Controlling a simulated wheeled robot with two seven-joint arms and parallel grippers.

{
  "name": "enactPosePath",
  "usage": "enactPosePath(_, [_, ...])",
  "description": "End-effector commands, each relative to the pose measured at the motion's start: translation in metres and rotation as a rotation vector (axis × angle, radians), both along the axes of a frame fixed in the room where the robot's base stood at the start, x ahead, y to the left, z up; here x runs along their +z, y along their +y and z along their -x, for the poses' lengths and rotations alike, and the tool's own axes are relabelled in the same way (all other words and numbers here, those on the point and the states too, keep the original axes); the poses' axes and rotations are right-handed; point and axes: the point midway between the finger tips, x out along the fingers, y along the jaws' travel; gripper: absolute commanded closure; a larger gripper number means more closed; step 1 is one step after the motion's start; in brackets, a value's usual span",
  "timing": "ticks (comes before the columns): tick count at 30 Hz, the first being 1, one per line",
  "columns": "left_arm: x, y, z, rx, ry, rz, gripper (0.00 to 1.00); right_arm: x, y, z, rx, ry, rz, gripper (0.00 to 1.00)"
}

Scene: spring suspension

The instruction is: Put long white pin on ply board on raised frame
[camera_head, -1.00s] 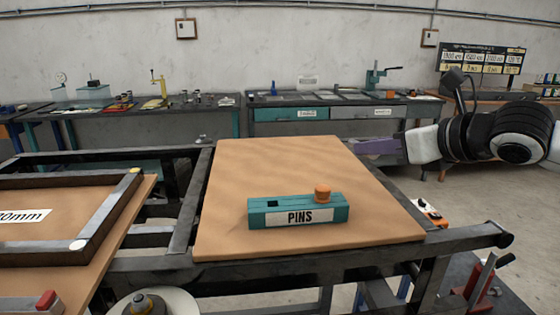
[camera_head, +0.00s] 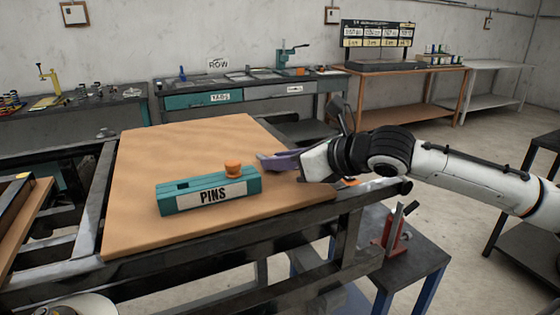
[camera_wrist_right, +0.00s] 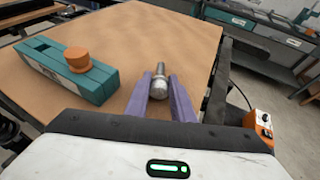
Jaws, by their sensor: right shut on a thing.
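My right gripper (camera_head: 264,161) comes in from the right over the right side of the ply board (camera_head: 145,155), beside the teal PINS block. In the right wrist view its purple fingers (camera_wrist_right: 160,92) are shut on a pale, shiny pin (camera_wrist_right: 159,74), which points away from the gripper. The pin is hidden in the head view. The board lies flat on the dark raised frame (camera_head: 93,205). I cannot tell whether the pin touches the board. My left gripper is not in view.
The PINS block (camera_head: 208,196) stands on the board with an orange-headed pin (camera_head: 233,169) at its right end and a dark opening at its left. It also shows in the wrist view (camera_wrist_right: 60,70). The board behind the block is clear. A red-based lever tool (camera_head: 393,232) stands lower right.

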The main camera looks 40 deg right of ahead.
Motion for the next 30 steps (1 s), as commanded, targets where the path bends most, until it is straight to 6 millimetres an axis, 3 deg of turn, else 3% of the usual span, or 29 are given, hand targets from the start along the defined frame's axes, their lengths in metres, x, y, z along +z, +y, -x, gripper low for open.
enactPosePath(5, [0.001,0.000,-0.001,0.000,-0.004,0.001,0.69,0.000,0.000,0.000,0.000,0.001,0.000,1.00])
enactPosePath(6, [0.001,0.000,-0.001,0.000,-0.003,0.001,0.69,-0.001,0.000,0.000,0.000,0.001,0.000,0.75])
enactPosePath(9, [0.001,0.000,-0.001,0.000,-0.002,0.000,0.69,0.000,0.000,0.000,0.000,0.001,0.000,0.60])
enactPosePath(21, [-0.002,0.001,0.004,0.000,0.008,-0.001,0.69,0.001,0.000,0.002,0.000,0.000,-0.002,0.60])
enactPosePath(30, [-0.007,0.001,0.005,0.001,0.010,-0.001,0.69,0.007,-0.001,0.020,0.001,0.002,-0.007,0.60])
